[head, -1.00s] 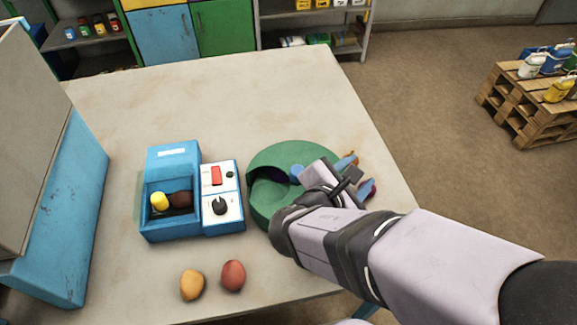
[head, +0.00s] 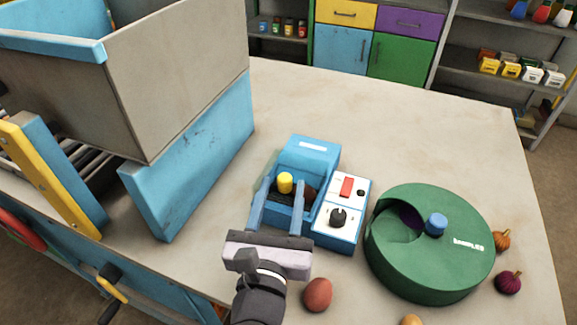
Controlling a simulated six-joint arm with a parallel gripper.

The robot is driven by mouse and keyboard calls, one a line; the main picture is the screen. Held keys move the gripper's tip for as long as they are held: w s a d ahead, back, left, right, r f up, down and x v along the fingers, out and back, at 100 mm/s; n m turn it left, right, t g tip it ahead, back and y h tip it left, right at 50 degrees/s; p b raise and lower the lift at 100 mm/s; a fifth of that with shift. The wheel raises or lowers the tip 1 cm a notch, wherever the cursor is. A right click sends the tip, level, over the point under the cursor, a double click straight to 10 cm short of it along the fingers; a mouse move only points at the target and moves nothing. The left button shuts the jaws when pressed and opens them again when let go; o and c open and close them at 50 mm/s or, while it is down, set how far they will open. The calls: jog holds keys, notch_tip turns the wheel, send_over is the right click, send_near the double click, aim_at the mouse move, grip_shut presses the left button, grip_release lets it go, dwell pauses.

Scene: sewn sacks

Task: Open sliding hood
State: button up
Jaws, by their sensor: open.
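A blue box (head: 311,160) with an open-topped well stands on the table. A yellow knob-like piece (head: 285,182) and a dark brown lump (head: 310,194) show in its well. A white panel (head: 349,190) with a red switch (head: 347,187) and a black dial (head: 338,216) adjoins it on the right. My gripper (head: 287,188) is open over the well, its two fingers on either side of the yellow piece; contact cannot be told. A green round drum (head: 455,265) has a curved opening (head: 398,222) with something purple inside and a blue knob (head: 437,223) on top. Which part is the hood is unclear.
A red lump (head: 318,294) lies beside my gripper. An orange vegetable (head: 502,240) and a purple one (head: 508,282) lie right of the drum. A tall grey and blue bin (head: 190,80) stands close on the left. The table behind (head: 400,125) is clear.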

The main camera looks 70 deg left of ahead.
aim_at(288, 166)
jog(key=shift+p+x, duration=0.8)
jog(key=shift+x, duration=2.8)
jog(key=shift+c, duration=0.6)
jog(key=shift+w, duration=0.1)
grip_shut()
